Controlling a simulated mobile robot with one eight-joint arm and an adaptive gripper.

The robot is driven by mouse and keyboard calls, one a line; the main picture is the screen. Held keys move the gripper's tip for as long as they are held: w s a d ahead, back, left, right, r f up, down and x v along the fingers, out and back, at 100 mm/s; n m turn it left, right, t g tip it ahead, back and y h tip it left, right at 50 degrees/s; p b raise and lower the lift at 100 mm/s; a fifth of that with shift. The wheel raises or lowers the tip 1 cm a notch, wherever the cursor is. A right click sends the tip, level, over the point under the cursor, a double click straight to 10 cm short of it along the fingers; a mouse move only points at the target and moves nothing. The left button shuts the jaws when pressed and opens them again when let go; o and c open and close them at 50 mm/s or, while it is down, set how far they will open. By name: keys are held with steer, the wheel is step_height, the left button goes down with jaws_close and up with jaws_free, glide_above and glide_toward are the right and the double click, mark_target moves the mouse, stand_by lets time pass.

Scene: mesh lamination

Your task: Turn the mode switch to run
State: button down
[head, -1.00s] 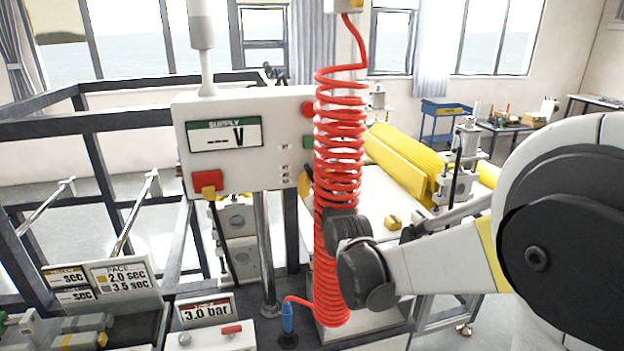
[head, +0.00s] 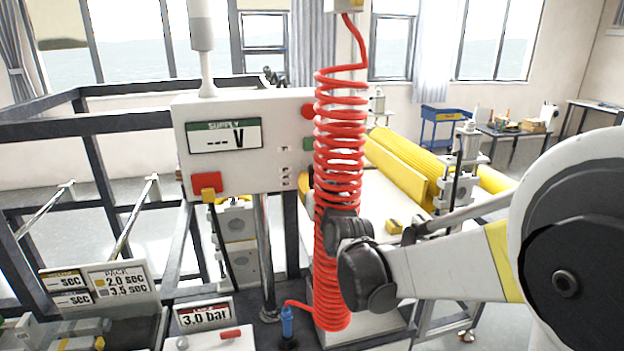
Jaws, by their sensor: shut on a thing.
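The white control panel (head: 240,172) has a "SUPPLY --- V" display (head: 224,136) and a red square part (head: 206,182) at its lower left. Small switch labels (head: 285,170) show near its right edge, too small to read. The mode switch beside them is hidden. My arm comes in from the right, and its dark wrist (head: 366,275) is in front of the red coiled hose. Only a small dark bit of my gripper (head: 306,181) seems to show at the coil's left edge, by the labels. It is shut at the switch; the fingertips and contact are hidden.
The red coiled hose (head: 338,165) hangs between the camera and the panel's right side. A dark frame (head: 95,128) stands at left. A "3.0 bar" sign (head: 206,316) and timing signs (head: 98,285) stand low in front. Yellow corrugated sheets (head: 405,168) lie behind.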

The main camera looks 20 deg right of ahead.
steer(key=c, duration=1.4)
jaws_free()
steer(key=shift+c, duration=0.2)
steer(key=shift+s, duration=0.1)
steer(key=s, duration=1.1)
steer(key=shift+s, duration=0.4)
steer(key=s+f+g+b, duration=0.5)
steer(key=s+f+b, duration=0.3)
steer(key=s+f, duration=0.3)
steer(key=s+f+g+b, duration=0.6)
steer(key=s+f, duration=0.6)
steer(key=f, duration=0.7)
steer(key=shift+f+b, duration=0.25)
steer(key=shift+b, duration=0.95)
